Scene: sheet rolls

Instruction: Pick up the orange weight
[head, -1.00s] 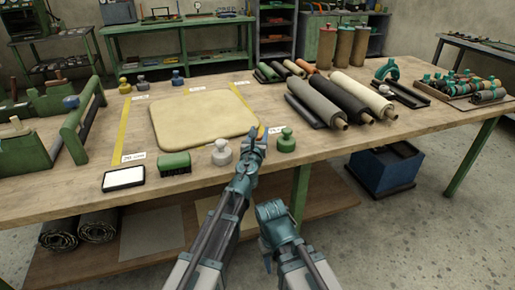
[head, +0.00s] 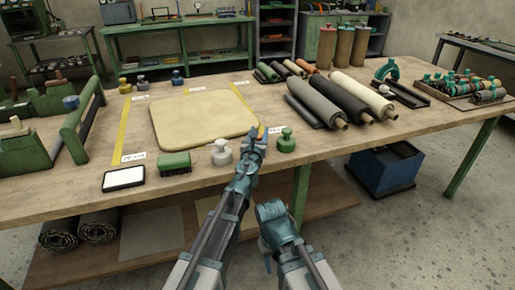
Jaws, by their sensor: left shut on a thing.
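The orange weight (head: 261,129) is mostly hidden behind my left gripper. Only a small orange patch of it shows, near the front right corner of the cream pad. My left gripper (head: 258,137) reaches in from the front and is shut on it. I cannot tell whether the weight touches the table or is just above it. My right arm is folded low in front of the table, and its gripper does not show.
A green weight (head: 286,141) stands close on the right and a grey weight (head: 221,153) on the left. A green brush (head: 174,163) and a white-topped box (head: 123,179) lie further left. The cream pad (head: 203,117) is bare. Dark and white rolls (head: 358,95) lie to the right.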

